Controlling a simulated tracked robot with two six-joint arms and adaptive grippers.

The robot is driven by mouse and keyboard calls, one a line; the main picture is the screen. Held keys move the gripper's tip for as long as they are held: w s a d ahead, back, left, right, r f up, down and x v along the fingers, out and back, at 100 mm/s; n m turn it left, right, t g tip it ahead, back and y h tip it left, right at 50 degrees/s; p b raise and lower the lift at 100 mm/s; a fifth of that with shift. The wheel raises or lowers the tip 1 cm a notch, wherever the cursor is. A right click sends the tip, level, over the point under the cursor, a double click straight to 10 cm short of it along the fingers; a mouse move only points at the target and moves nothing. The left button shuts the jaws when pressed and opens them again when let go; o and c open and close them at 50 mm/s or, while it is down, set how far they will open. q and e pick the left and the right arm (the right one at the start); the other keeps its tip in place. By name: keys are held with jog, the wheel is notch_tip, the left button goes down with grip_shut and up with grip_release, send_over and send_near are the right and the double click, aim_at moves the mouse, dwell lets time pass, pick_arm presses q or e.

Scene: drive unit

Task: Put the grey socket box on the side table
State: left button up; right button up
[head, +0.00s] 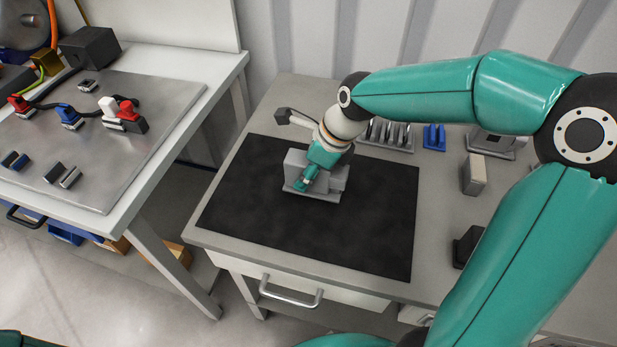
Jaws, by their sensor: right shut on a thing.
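The grey socket box (295,163) is at the black mat (365,235) on the side table (264,118). My right gripper (307,180) reaches down over it from above and is shut on it. The gripper hides part of the box's middle. The box looks upright and very close to the mat; I cannot tell whether it touches it. My left gripper is not in view.
A dark part (467,246) lies to the right. Most of the mat is clear. The left workbench (178,62) carries a metal plate with connectors; a floor gap separates the tables.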

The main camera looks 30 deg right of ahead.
jog(key=shift+f, duration=1.1)
jog(key=shift+f, duration=0.1)
jog(key=o, duration=1.3)
jog(key=shift+c, duration=0.2)
jog(key=shift+d+r, duration=0.15)
jog(key=shift+r, duration=0.4)
jog(key=p+v, duration=0.1)
jog(key=v, duration=0.9)
jog(key=shift+s, duration=0.1)
jog(key=shift+s+d+r, duration=0.15)
jog(key=shift+r, duration=0.3)
